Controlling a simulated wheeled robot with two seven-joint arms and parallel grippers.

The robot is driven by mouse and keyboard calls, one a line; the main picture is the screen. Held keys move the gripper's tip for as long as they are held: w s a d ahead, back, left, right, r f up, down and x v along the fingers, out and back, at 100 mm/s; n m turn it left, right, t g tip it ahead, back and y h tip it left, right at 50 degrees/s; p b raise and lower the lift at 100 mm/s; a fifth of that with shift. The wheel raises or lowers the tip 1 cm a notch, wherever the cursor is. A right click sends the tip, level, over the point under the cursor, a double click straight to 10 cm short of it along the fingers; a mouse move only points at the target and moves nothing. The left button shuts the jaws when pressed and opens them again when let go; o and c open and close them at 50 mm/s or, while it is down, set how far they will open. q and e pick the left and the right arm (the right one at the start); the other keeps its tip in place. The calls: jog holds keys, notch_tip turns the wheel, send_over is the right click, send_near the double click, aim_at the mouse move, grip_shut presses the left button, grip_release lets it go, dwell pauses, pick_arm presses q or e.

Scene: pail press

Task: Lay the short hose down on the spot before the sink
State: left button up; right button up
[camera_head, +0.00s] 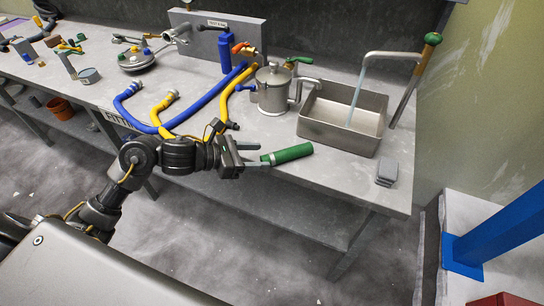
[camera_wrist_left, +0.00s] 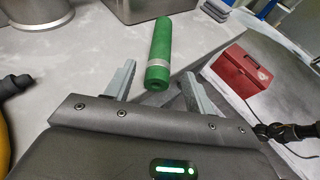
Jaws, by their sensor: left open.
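The short hose (camera_head: 292,152), a green tube with a pale band near one end, lies on the bench before the sink (camera_head: 343,127), toward its left front corner. It also shows in the left wrist view (camera_wrist_left: 162,45), banded end toward me. My left gripper (camera_head: 259,154) is open, with its fingers at the hose's near end. In the left wrist view its fingers (camera_wrist_left: 157,82) are spread wide, one to each side of that end, with gaps. A black jointed part, perhaps my right gripper (camera_wrist_left: 262,131), shows small at the right edge; its jaws are unclear.
A lidded metal pot (camera_head: 272,92) stands left of the sink. Blue hoses (camera_head: 205,100) and yellow hoses (camera_head: 228,101) lie further left. Grey blocks (camera_head: 386,172) sit near the bench's right front corner. A red box (camera_wrist_left: 238,70) stands lower, beyond the bench edge.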

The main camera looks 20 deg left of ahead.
pick_arm(q)
jog(key=v, duration=0.4)
jog(key=shift+s+a+r+b, duration=0.2)
jog(key=shift+s+a+b, duration=0.05)
jog(key=shift+b, duration=0.1)
